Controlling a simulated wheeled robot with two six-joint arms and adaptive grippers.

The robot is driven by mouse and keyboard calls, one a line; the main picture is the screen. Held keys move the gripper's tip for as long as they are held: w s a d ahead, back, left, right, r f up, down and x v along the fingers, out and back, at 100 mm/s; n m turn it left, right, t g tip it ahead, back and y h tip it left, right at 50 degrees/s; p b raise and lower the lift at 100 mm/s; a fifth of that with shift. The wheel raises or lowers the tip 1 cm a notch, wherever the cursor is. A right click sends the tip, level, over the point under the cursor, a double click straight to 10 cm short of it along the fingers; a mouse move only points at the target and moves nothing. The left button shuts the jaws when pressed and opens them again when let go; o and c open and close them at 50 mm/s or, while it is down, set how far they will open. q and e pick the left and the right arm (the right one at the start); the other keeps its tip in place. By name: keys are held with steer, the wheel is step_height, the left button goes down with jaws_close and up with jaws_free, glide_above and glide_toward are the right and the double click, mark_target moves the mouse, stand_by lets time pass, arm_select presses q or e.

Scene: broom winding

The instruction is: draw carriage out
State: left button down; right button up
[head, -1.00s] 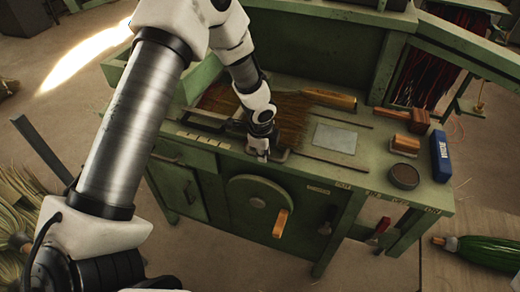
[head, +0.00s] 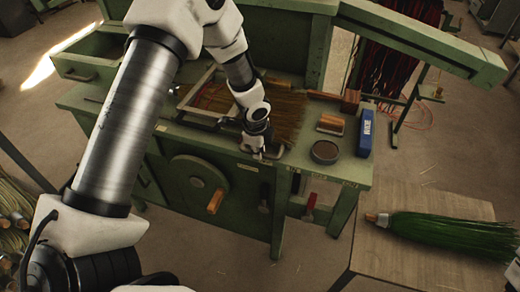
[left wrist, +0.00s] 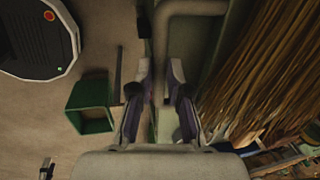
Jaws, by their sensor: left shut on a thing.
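My left gripper (head: 262,152) is low over the front edge of the green bench, right of the hand wheel. In the left wrist view its fingers (left wrist: 160,92) are closed on a grey bent bar (left wrist: 160,45), which appears to be the carriage handle. The carriage seems to be the pale metal frame (head: 208,118) on the bench top, left of the gripper. Brown bristles (head: 285,105) lie over and beside it, and fill the right of the left wrist view (left wrist: 262,70). My arm hides part of the frame.
The bench (head: 345,172) carries a brush (head: 330,124), a round tin (head: 325,152) and a blue box (head: 366,133) to the right. The hand wheel (head: 190,178) is on its front. A green broom (head: 450,232) lies on a side table (head: 385,268).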

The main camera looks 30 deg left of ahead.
arm_select(q)
steer(key=shift+s+f, duration=0.2)
steer(key=shift+f, duration=0.05)
steer(key=c, duration=1.1)
jaws_free()
steer(key=shift+d, duration=0.15)
steer(key=shift+c, duration=0.2)
steer(key=shift+w+d, duration=0.1)
steer(key=shift+w, duration=0.1)
steer(key=shift+r, duration=0.35)
step_height(320, 180, up, 11)
steer(key=s, duration=0.2)
steer(key=shift+d, duration=0.25)
steer(key=shift+r, duration=0.1)
